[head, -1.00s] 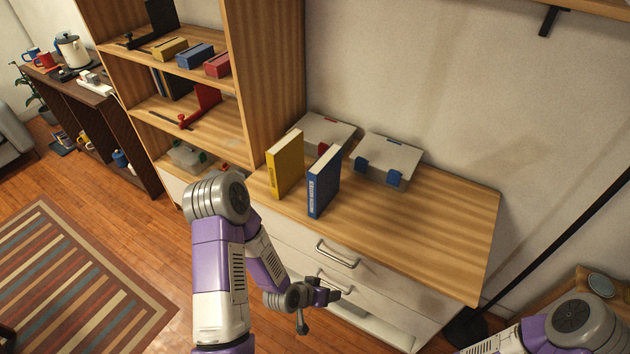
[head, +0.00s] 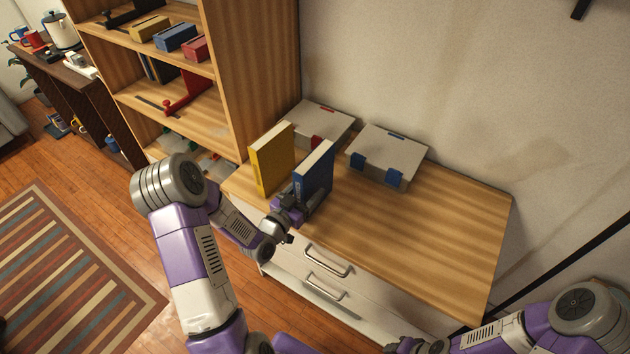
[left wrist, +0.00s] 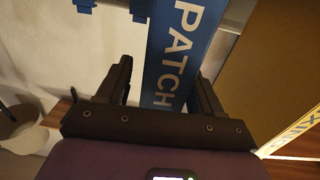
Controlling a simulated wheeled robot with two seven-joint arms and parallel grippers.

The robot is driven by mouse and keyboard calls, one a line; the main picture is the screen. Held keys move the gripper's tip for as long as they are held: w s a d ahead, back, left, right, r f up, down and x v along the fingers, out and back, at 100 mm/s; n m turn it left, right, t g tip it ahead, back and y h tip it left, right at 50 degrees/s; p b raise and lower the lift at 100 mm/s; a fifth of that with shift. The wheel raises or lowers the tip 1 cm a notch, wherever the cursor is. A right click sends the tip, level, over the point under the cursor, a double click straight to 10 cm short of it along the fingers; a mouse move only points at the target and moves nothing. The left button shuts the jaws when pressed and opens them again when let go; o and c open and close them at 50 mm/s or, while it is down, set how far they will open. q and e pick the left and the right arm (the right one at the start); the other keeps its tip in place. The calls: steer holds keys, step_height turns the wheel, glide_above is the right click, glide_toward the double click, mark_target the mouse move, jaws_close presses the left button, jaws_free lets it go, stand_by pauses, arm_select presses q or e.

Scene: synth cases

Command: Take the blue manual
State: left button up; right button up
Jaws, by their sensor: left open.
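The blue manual (head: 318,170) stands upright on the wooden dresser top in the head view, just right of a yellow manual (head: 271,160). My left gripper (head: 287,208) is at the front, spine side of the blue manual. In the left wrist view the blue spine (left wrist: 172,70), lettered "PATCH", lies between the two dark fingers of the open left gripper (left wrist: 165,90). I cannot tell whether either finger touches it. My right arm shows at the lower right of the head view, and its gripper cannot be made out.
Two grey cases stand behind the manuals: one with red latches (head: 318,124) and one with blue latches (head: 387,158). A tall wooden shelf (head: 258,70) rises at the left. The right part of the dresser top (head: 430,230) is clear.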

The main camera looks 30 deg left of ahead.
arm_select(q)
steer(key=shift+w+d, duration=0.15)
steer(key=shift+w, duration=0.85)
steer(key=shift+c, duration=0.2)
jaws_close()
